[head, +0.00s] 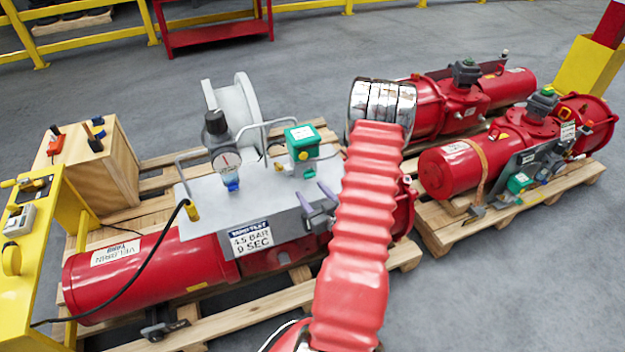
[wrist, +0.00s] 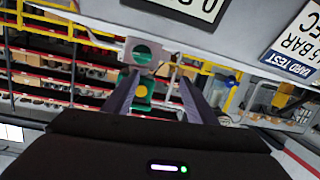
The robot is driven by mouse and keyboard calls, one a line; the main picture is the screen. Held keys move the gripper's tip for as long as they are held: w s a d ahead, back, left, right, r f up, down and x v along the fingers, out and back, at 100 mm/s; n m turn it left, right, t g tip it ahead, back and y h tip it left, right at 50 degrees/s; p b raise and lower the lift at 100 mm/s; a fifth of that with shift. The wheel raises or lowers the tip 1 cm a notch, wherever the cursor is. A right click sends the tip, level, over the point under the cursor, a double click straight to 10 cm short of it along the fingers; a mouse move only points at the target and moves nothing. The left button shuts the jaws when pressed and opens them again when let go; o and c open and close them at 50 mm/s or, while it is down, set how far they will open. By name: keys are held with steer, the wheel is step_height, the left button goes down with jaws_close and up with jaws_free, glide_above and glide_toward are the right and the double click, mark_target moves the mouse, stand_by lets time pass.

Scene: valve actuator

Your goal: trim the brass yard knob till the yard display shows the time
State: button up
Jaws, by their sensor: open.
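In the head view a green box (head: 303,143) with a small brass knob (head: 304,155) on its front stands at the grey panel. My gripper (head: 311,186) is open and empty, just below and right of the knob, its fingers pointing up-left. In the wrist view the brass knob (wrist: 140,91) shows beside the left finger, between my gripper's spread fingers (wrist: 158,78); I cannot tell whether it touches. A display (wrist: 190,5) is cut off at the top edge, upside down, with only part of its digits visible.
A white sign (head: 251,238) reads YARD TEST, 4.5 BAR, 9 SEC. Red actuators (head: 150,270) lie on pallets. Free floor (head: 550,290) shows at the lower right.

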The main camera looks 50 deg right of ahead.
mark_target(311, 176)
steer(key=s+f+m+t+h, duration=0.1)
steer(key=s+f+m+h, duration=0.1)
steer(key=s, duration=0.4)
steer(key=shift+s+f, duration=0.25)
steer(key=shift+f, duration=0.1)
steer(key=shift+w, duration=0.1)
steer(key=x, duration=1.3)
steer(key=shift+w+d+r, duration=0.1)
steer(key=shift+w+d, duration=0.15)
steer(key=shift+w, duration=0.05)
steer(key=c, duration=1.1)
